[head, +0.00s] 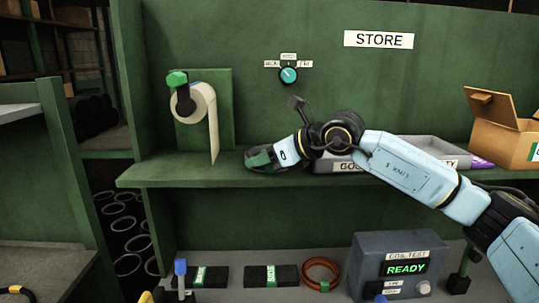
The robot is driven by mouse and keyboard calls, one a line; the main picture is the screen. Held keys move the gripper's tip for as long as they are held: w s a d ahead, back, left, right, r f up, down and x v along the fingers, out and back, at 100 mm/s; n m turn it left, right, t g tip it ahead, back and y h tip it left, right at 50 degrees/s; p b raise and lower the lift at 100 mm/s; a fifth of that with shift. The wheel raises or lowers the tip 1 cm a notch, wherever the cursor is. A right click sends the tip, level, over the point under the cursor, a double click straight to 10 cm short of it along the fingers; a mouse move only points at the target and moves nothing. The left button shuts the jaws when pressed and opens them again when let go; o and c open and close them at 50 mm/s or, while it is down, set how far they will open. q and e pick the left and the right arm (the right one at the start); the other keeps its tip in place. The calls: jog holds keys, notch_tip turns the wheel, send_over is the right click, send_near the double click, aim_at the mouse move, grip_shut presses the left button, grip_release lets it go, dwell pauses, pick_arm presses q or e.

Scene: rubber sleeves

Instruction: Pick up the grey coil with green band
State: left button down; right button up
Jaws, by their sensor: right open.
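The grey coil with a green band (261,160) appears to lie on the green upper shelf, left of the tray, and is partly hidden by my right gripper. My right gripper (276,156) reaches in from the right, open, with its tips at the coil. I cannot tell whether the fingers touch the coil. My left gripper does not show.
A grey tray (418,150) and an open cardboard box (504,128) stand on the shelf (190,174) at the right. A tape roll (197,103) hangs at the left. Below are a red-brown coil (321,273), dark green-labelled blocks (208,277) and a tester reading READY (400,256).

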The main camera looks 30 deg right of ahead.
jog(key=shift+a+f, duration=0.1)
jog(key=shift+f, duration=0.05)
grip_shut()
dwell(0.5)
